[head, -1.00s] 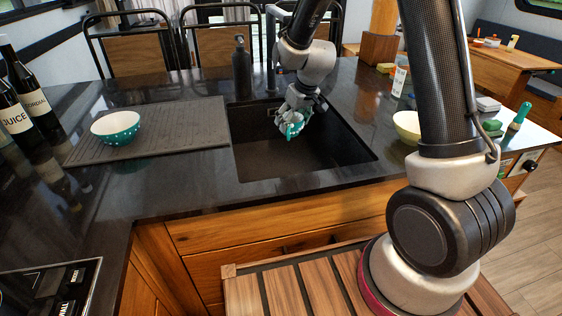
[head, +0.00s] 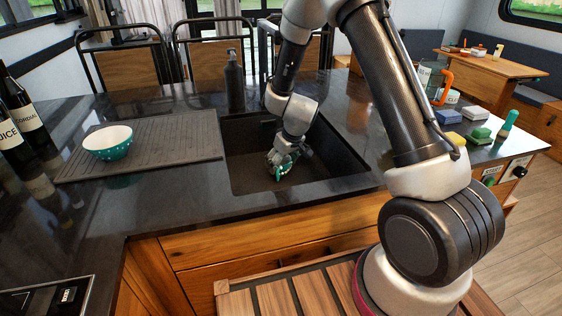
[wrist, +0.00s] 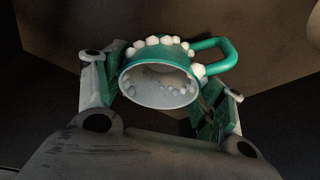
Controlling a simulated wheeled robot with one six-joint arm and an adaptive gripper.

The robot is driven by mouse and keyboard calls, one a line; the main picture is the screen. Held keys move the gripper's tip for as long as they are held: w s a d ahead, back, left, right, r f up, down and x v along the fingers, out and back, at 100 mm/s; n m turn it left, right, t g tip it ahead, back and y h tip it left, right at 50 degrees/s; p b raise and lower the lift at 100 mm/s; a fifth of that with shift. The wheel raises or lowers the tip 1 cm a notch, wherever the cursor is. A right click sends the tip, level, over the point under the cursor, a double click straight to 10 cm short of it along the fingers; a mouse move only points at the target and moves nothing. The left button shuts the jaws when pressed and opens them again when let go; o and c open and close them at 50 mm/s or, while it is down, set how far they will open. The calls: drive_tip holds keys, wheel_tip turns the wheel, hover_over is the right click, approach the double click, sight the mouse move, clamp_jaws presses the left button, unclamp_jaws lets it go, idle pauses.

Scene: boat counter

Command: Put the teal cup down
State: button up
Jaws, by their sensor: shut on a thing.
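The teal cup (wrist: 160,66) has a white inside, a teal handle and white lumps, perhaps foam, around its outside and inside. My gripper (head: 284,166) is shut on it, with a finger at each side of the cup in the wrist view. In the head view the cup (head: 286,168) is partly hidden by the fingers. My gripper holds it inside the dark sink (head: 245,180). Whether the cup touches the sink floor I cannot tell.
A teal dotted bowl (head: 108,143) stands on the ridged drainboard (head: 185,155) left of the sink. A dark soap bottle (head: 235,82) stands behind the sink. Bottles (head: 22,110) stand far left.

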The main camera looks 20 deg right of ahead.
drive_tip(key=shift+f, duration=0.1)
drive_tip(key=o, duration=1.1)
drive_tip(key=s+d+f+v, duration=0.1)
drive_tip(key=v, duration=2.1)
drive_tip(key=s+d+r+m, duration=0.1)
drive_tip(key=s+d+r, duration=0.2)
drive_tip(key=s, duration=0.5)
drive_tip(key=s+d+r+m+h, duration=0.1)
drive_tip(key=s+d+r, duration=0.3)
drive_tip(key=s, duration=0.4)
drive_tip(key=s+d+r+m, duration=0.2)
drive_tip(key=s+r, duration=0.3)
drive_tip(key=s, duration=0.3)
drive_tip(key=shift+s+d+r+h, duration=0.4)
drive_tip(key=shift+d, duration=0.25)
